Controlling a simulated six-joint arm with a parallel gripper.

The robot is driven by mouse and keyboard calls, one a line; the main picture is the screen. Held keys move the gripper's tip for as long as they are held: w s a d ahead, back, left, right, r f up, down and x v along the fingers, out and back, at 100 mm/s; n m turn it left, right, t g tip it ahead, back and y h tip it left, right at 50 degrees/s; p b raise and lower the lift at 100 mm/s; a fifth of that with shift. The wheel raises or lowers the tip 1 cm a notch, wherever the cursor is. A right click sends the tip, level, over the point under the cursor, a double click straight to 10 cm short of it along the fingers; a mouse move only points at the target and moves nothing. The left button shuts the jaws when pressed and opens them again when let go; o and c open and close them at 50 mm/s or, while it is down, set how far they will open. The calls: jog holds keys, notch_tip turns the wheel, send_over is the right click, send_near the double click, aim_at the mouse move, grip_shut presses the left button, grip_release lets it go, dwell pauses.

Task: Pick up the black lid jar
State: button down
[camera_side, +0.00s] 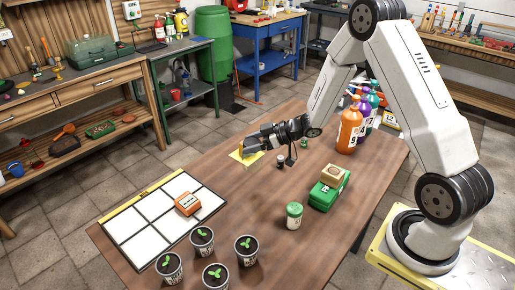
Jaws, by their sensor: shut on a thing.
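My gripper (252,144) reaches in from the right, level and pointing left, low over the far part of the wooden table (255,195). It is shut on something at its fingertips. The dark fingers hide most of the held thing, and I cannot make out whether it is the black lid jar. A small dark-topped jar (281,160) stands on the table just below and to the right of the fingers; it is too small to tell its lid for sure. A yellow piece (240,157) shows directly below the fingertips.
A green-lidded jar (294,216) and a green box (326,194) with a tan block on top stand to the right. Spray bottles (349,131) stand behind. A white grid board (150,232) with an orange device (187,204) and several potted seedlings (202,240) fill the near left.

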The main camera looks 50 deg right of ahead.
jog(key=s+r, duration=0.3)
jog(key=s, duration=0.5)
jog(key=shift+s+a+r, duration=0.15)
jog(key=shift+a+r, duration=0.15)
jog(key=shift+a, duration=0.15)
